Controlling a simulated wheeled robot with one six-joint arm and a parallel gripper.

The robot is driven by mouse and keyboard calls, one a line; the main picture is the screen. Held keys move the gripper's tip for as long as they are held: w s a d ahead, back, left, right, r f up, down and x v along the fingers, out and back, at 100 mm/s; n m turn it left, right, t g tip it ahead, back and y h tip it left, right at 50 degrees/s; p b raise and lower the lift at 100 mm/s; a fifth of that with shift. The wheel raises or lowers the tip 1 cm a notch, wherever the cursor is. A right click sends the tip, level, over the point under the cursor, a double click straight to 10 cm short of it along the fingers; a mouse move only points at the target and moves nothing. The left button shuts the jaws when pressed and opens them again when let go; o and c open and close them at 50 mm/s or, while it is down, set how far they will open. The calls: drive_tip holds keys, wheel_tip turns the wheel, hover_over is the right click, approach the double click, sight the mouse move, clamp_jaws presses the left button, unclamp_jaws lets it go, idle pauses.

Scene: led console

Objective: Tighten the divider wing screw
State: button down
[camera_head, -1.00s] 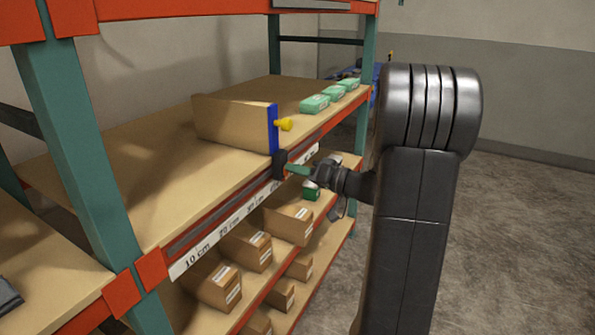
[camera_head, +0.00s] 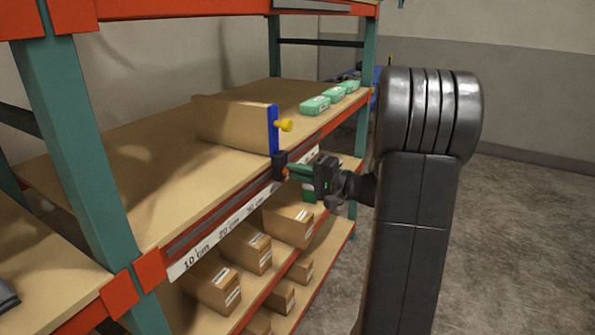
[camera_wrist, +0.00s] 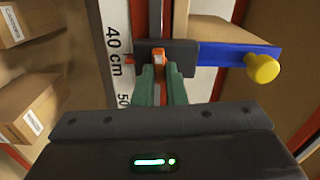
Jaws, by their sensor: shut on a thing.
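The divider is a tan board (camera_head: 232,122) standing upright on the shelf, with a blue front edge (camera_head: 273,129) and a yellow knob (camera_head: 286,125). The knob also shows in the wrist view (camera_wrist: 262,68). Below the blue edge a dark clamp block (camera_head: 280,166) sits on the shelf's front rail; it also shows in the wrist view (camera_wrist: 183,56). An orange wing screw (camera_wrist: 159,60) stands out of the block. My gripper (camera_wrist: 160,77) is shut on the wing screw with its green fingers, which hide part of it.
A white scale strip (camera_wrist: 114,45) marked in centimetres runs along the shelf front. Several cardboard boxes (camera_head: 290,222) stand on the lower shelf. Green boxes (camera_head: 315,105) lie farther back on the divider's shelf. A green upright (camera_head: 75,150) is at left.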

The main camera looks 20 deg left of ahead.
drive_tip(key=shift+m, duration=0.6)
drive_tip(key=shift+f, duration=0.1)
drive_tip(key=c, duration=1.5)
unclamp_jaws()
drive_tip(key=shift+d, duration=0.1)
drive_tip(key=shift+o, duration=0.2)
drive_tip(key=shift+d, duration=0.1)
drive_tip(key=s+d, duration=0.1)
drive_tip(key=d, duration=1.2)
drive_tip(key=shift+d, duration=0.3)
drive_tip(key=w+a, duration=0.1)
drive_tip(key=a, duration=1.3)
